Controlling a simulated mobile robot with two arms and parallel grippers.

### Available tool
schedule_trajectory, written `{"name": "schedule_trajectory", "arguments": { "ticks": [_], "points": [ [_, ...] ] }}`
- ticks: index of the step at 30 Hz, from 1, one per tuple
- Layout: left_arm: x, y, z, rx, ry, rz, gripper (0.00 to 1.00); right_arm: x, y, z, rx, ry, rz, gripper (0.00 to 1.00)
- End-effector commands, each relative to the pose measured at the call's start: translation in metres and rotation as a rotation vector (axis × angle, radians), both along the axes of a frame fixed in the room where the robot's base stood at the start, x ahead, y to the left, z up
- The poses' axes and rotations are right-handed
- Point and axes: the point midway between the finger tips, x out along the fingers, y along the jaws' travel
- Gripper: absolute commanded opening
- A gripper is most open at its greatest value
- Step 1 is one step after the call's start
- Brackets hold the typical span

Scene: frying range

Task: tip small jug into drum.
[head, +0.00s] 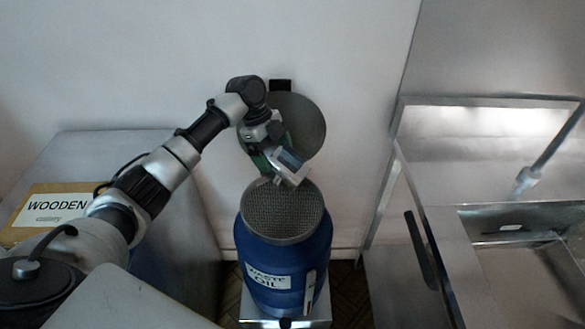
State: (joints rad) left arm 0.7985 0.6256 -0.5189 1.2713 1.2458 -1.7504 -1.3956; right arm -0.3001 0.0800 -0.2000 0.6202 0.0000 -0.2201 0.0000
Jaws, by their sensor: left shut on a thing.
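A blue drum (283,262) labelled "WASTE OIL" stands at the lower middle of the head view. A round mesh screen (285,212) covers its top. My left gripper (270,150) is above the far side of the drum's top, shut on a small metallic jug (290,167). The jug is tilted, its lower end just above the back edge of the mesh. I cannot tell whether it touches the mesh, and no liquid stream shows. The gripper partly hides the jug. My right gripper is out of view.
A round grey lid (300,127) stands upright behind the drum against the wall. A grey cabinet (105,150) at left carries a box marked "WOODEN" (52,207). A steel fryer unit (500,235) with a dark handle is at right. Narrow floor shows beside the drum.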

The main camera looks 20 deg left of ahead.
Motion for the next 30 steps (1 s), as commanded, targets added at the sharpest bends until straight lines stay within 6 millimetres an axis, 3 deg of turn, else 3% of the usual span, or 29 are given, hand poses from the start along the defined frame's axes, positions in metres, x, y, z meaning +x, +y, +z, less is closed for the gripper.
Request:
{"name": "schedule_trajectory", "arguments": {
  "ticks": [1, 20, 30],
  "points": [
    [0.000, -0.001, 0.009, 0.044, -0.009, -0.003, 0.40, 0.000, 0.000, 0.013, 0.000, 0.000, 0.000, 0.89],
    [0.000, -0.001, 0.022, 0.587, -0.078, -0.003, 0.40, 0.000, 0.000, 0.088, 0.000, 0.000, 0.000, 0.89],
    [0.000, -0.002, 0.031, 0.960, -0.129, -0.005, 0.40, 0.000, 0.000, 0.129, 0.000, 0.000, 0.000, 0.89]
  ]
}}
